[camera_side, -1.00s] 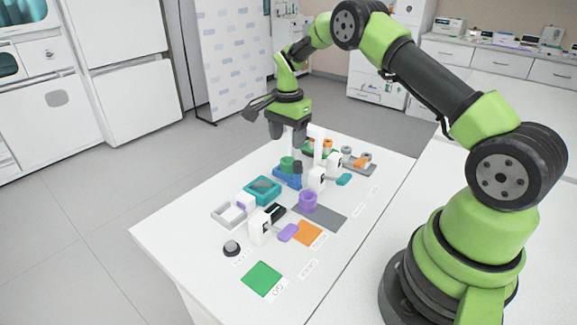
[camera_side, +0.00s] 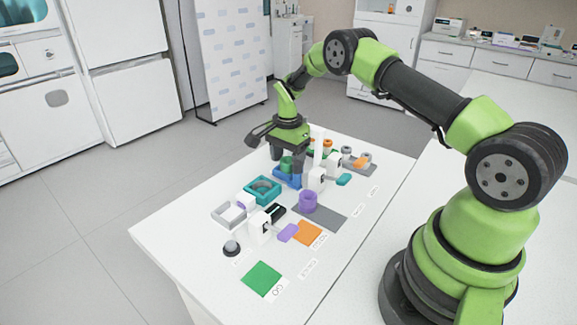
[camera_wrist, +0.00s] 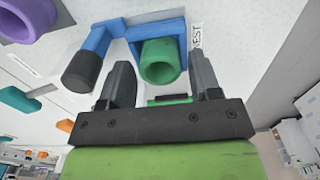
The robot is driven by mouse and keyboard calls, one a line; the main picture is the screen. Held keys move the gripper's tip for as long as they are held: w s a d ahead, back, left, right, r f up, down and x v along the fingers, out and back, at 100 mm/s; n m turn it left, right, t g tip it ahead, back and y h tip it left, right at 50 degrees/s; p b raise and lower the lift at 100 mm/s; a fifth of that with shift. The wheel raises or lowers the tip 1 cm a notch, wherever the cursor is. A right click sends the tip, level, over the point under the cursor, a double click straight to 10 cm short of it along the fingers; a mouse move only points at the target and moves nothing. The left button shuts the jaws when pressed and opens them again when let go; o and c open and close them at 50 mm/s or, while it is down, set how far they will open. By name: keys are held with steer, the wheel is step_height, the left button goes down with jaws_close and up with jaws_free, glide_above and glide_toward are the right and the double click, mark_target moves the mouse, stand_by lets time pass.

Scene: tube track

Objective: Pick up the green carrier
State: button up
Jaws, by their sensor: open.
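The green carrier (camera_side: 287,164) is a short, hollow green cylinder beside a blue holder (camera_side: 281,179). In the wrist view the green carrier (camera_wrist: 161,62) shows its open round end, with the blue holder (camera_wrist: 171,27) around its far side. My gripper (camera_side: 290,160) is low over it, with its fingers pointing down. In the wrist view my gripper (camera_wrist: 160,77) is open, with one finger on each side of the carrier. Whether either finger touches it I cannot tell. The fingers partly hide the carrier in the side view.
A dark-capped cylinder (camera_wrist: 82,72) stands on the blue part, close to one finger. A purple ring (camera_side: 308,201), a teal tray (camera_side: 263,189) and white blocks stand nearby. A green square (camera_side: 262,279) and an orange square (camera_side: 308,233) lie flat toward the front.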

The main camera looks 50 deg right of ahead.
steer(key=c, duration=0.6)
steer(key=shift+r, duration=2.8)
